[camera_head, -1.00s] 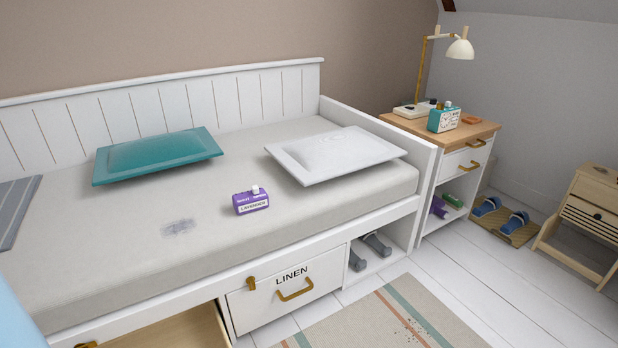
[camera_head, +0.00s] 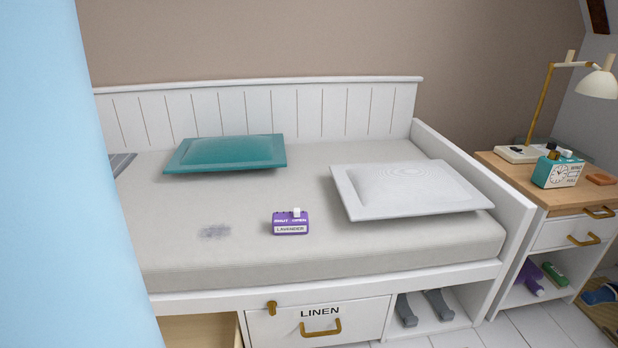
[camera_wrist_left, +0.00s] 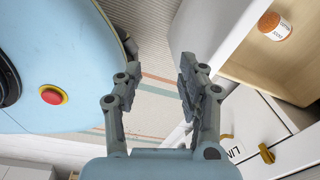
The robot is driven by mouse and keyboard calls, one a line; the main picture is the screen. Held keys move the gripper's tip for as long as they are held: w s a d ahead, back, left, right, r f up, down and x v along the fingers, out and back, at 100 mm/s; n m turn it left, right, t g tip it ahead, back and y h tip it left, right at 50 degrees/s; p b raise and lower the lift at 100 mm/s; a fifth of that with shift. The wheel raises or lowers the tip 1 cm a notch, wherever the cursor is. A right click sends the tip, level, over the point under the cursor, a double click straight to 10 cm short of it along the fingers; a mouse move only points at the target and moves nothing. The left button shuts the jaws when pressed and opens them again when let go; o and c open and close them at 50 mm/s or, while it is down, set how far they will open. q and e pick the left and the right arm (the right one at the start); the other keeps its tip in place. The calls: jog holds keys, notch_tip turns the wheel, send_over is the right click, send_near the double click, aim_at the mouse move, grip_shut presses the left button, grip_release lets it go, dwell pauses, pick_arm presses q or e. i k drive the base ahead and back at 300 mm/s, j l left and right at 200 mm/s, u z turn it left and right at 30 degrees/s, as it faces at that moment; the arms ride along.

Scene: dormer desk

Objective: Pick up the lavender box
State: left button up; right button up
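The lavender box (camera_head: 290,223) is small and purple, with a white label reading LAVENDER and a white knob on top. It sits upright on the daybed mattress (camera_head: 400,247), left of the white pillow, and is not in the left wrist view. My left gripper (camera_wrist_left: 158,82) shows in the left wrist view with its two fingers apart and nothing between them. It is over the floor and rug, near the bed's front. My right gripper is in no view.
A teal pillow (camera_head: 226,153) and a white pillow (camera_head: 408,188) lie on the mattress. Below are the LINEN drawer (camera_head: 270,328) and an open drawer (camera_wrist_left: 290,65) holding an orange-capped jar (camera_wrist_left: 274,26). A nightstand (camera_head: 497,167) stands right.

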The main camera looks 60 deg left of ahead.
aim_at(283, 223)
jog(key=i+u, duration=0.15)
jog(key=u, duration=0.25)
jog(key=i+u, duration=0.1)
jog(key=u, duration=0.35)
jog(key=i+l+u, duration=0.1)
jog(key=u, duration=0.3)
jog(key=i+l+u, duration=0.1)
jog(key=u, duration=0.3)
jog(key=l, duration=0.1)
